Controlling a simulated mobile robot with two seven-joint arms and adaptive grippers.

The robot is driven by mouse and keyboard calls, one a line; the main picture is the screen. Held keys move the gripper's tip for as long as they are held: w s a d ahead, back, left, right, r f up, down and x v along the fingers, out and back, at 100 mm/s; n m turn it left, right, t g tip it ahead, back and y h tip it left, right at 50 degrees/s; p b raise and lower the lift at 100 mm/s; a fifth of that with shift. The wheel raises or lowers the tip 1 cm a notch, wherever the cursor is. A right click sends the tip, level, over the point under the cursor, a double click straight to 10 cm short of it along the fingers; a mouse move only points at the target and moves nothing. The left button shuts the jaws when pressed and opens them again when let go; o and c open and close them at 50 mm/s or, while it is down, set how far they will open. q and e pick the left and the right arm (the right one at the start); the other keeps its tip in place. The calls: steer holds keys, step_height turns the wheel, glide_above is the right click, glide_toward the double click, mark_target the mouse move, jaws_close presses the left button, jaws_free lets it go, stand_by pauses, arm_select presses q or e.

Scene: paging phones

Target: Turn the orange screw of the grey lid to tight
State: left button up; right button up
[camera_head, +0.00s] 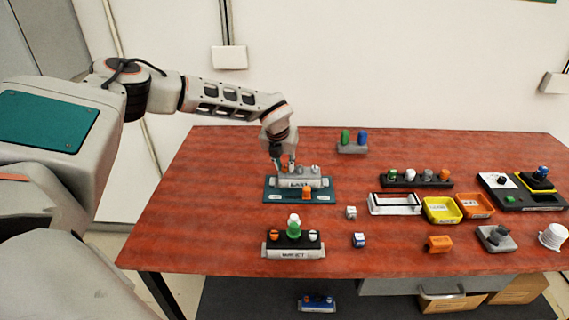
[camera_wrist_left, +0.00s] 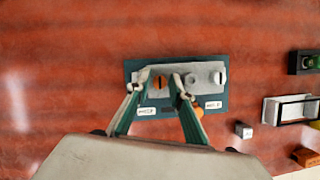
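The grey lid (camera_head: 312,183) sits on a teal mat (camera_head: 270,186) near the left of the table. In the left wrist view, the grey lid (camera_wrist_left: 207,72) carries a row of round heads, and the orange screw (camera_wrist_left: 158,81) is the leftmost, with a dark slot. My left gripper (camera_head: 284,164) is over the left part of the lid. In the left wrist view its fingers (camera_wrist_left: 160,77) are apart, one on each side of the orange screw; I cannot tell whether they touch it. In the head view the gripper hides this screw. My right gripper is not in view.
An orange piece (camera_head: 306,193) stands at the lid's front, partly hidden by a finger in the wrist view. A second block with a green-and-white knob (camera_head: 294,227) stands nearer. Small cubes (camera_head: 351,212), yellow (camera_head: 441,209) and orange trays (camera_head: 475,206) lie right. The far-left table is clear.

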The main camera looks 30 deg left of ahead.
arm_select(q)
jaws_close()
